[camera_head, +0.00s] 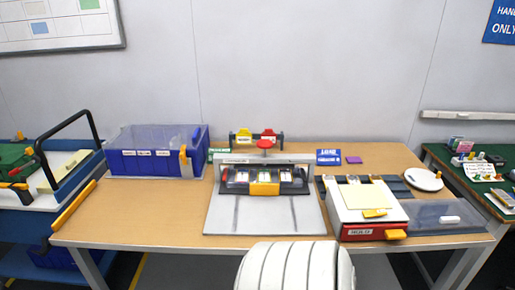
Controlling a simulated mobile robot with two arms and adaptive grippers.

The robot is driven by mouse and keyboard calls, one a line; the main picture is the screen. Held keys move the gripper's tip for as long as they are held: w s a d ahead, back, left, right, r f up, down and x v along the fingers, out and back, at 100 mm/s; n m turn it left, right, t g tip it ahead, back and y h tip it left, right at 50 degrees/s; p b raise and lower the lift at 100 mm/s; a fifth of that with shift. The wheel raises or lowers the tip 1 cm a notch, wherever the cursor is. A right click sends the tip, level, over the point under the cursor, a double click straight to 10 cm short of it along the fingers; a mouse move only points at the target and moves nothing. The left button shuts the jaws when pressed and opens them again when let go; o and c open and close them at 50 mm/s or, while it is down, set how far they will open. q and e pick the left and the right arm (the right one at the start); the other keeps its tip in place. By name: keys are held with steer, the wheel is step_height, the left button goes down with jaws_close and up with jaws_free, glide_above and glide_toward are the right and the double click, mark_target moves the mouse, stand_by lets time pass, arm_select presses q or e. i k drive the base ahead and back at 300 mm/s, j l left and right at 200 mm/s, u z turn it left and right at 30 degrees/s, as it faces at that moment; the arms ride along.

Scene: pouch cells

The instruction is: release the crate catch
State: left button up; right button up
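A blue crate (117,162) with a clear cover stands at the left back of the wooden table. White labels run along its front. A yellow catch (184,160) sits at the crate's front right corner and looks upright. I cannot tell from this distance how the catch engages the cover. Neither of my grippers is in view.
A grey station (265,217) with a red knob and yellow handle stands mid-table, right of the crate. A red and white box (368,208) stands further right. A yellow bar (73,206) lies along the table's left edge. Bare wood (150,210) lies before the crate.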

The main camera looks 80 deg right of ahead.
mark_target(182, 153)
steer(key=l+z, duration=0.1)
steer(key=z, duration=0.4)
steer(key=l+z, duration=0.1)
steer(key=z, duration=0.35)
steer(key=i+z, duration=0.15)
steer(key=z, duration=0.35)
steer(key=l+z, duration=0.1)
steer(key=z, duration=0.35)
steer(key=i+l, duration=0.1)
steer(key=i, duration=0.3)
steer(key=i+l+z, duration=0.1)
steer(key=i, duration=0.3)
